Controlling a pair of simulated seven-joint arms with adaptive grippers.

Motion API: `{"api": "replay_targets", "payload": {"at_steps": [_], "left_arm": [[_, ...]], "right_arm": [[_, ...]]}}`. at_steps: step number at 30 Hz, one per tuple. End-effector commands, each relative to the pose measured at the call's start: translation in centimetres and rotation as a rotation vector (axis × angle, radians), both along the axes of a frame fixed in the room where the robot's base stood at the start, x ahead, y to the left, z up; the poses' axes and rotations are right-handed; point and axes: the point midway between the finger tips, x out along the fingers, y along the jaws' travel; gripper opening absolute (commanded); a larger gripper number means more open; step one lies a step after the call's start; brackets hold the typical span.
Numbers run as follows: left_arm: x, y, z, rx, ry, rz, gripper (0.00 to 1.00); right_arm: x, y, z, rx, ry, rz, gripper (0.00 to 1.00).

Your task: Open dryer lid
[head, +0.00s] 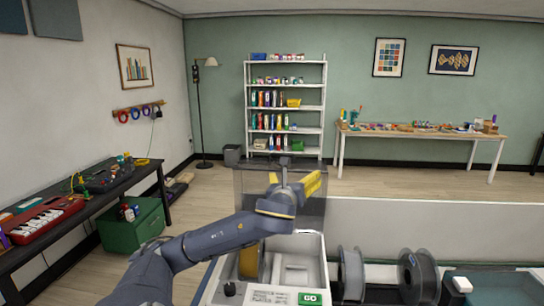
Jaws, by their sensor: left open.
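The filament dryer (312,262) is a pale open-topped box at the bottom centre, with a dark knob and a green GO label on its front. A yellow spool (249,262) stands inside, partly hidden by my arm. The dryer lid (312,212) is smoky and see-through, and stands raised upright at the back of the box. My left gripper (293,181) is open in front of the lid's upper part, its yellow fingers apart. A small dark stem, perhaps the lid's handle, shows between them. I cannot tell whether they touch it. My right gripper is out of view.
Grey spools (418,277) stand right of the dryer, near a teal-topped box (500,287). A low white partition (420,230) runs behind them. A dark bench (60,215) with a red keyboard (45,217) is at left. Shelves (287,108) stand far back.

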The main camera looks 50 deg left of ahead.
Motion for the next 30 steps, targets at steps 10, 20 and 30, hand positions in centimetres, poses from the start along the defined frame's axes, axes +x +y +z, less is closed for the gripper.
{"api": "replay_targets", "payload": {"at_steps": [10, 20, 30], "left_arm": [[-3.4, 1.4, 2.2, 0.152, 0.072, 0.141, 1.0], [-1.2, 4.1, 2.3, 0.159, 0.077, 0.153, 1.0], [3.2, 8.5, 2.3, 0.157, 0.076, 0.152, 1.0]], "right_arm": [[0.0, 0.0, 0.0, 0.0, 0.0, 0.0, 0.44], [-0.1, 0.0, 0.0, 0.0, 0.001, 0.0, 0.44], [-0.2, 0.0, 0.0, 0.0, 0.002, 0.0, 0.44]]}}
